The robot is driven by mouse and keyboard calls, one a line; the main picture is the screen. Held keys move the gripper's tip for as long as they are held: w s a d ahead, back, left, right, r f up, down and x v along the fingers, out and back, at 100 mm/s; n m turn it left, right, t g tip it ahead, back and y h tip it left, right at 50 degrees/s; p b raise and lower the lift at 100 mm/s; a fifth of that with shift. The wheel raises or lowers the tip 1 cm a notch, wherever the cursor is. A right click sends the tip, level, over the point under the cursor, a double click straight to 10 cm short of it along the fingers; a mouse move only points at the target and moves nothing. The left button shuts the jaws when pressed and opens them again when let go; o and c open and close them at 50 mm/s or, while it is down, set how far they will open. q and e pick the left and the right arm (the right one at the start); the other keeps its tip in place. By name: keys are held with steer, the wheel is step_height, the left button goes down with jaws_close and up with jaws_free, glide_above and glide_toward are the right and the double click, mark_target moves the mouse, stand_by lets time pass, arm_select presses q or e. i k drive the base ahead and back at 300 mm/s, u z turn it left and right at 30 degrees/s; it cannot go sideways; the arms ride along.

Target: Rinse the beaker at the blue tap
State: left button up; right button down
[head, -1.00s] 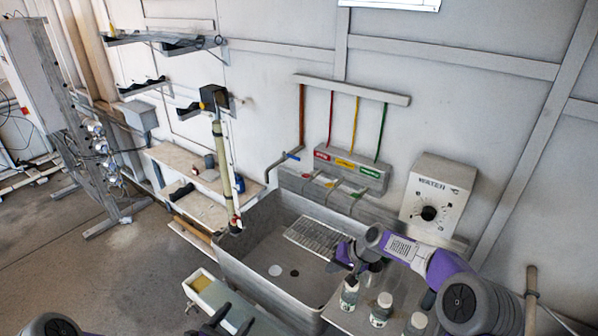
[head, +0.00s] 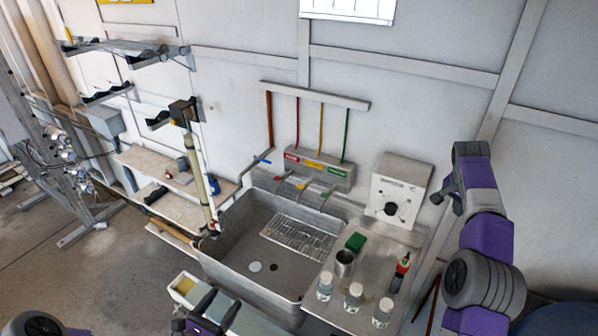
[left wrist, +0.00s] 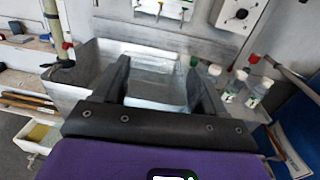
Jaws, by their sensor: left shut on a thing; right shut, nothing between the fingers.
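My left gripper (head: 212,312) is low at the bottom edge of the head view, in front of the sink. In the left wrist view its fingers (left wrist: 157,85) are shut on a clear glass beaker (left wrist: 155,88). The beaker is hard to make out in the head view, and I cannot see whether it holds liquid. The blue tap (head: 262,161) is on the wall pipe behind the sink's back left corner, well apart from the gripper. My right gripper (head: 442,196) is shut and empty, raised right of the water dial box.
The grey sink (head: 222,262) has a wire rack (head: 300,240) in it. Red, yellow and green taps line its back. A vertical tube (head: 198,170) stands at the sink's left.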

mark_target(262, 160)
steer(key=z, duration=0.5)
steer(key=k, duration=1.15)
steer(key=z, duration=0.1)
steer(key=i, duration=0.55)
steer(key=u, duration=1.2)
steer(key=i, duration=1.6)
steer(key=u, duration=0.7)
